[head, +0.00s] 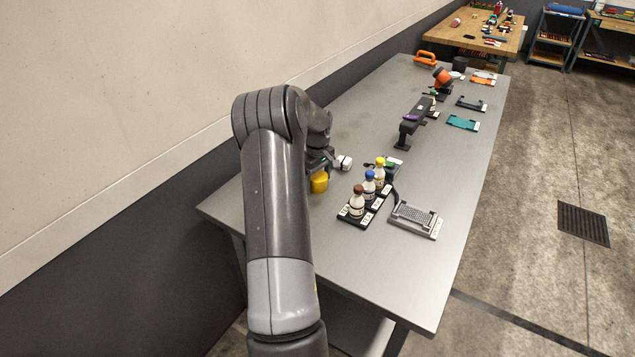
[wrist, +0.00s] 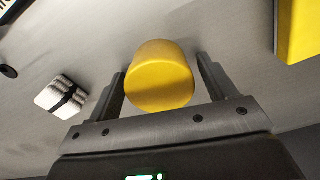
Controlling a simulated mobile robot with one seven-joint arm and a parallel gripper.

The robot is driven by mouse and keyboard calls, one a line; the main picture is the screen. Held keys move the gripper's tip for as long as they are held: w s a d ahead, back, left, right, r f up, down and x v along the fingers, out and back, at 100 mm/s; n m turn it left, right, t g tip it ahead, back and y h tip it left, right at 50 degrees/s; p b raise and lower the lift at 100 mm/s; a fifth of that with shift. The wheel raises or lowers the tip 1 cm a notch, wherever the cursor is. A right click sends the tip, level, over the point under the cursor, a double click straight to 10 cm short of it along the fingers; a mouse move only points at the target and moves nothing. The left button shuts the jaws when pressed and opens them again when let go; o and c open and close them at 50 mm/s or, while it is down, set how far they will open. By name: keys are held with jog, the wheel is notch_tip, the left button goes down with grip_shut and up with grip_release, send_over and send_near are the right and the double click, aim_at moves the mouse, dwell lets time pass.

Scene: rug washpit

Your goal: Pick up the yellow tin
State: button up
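The yellow tin (wrist: 160,78) is a short, round, plain yellow cylinder standing between the two fingers of my gripper (wrist: 163,90) in the wrist view. The left finger is close beside the tin. A gap shows between the tin and the right finger, so my gripper is open around it. In the head view, a yellow round shape, which looks like the tin (head: 319,183), shows beside my arm at the table's left side. My gripper is mostly hidden there behind my arm.
A white bundle with a black strap (wrist: 62,97) lies left of the tin. A flat-faced yellow object (wrist: 298,30) is at the upper right. In the head view, bottles in a black rack (head: 366,206) and a grey tray (head: 414,219) stand on the metal table (head: 383,284).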

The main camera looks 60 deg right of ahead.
jog(key=c, duration=0.9)
jog(key=shift+r, duration=0.1)
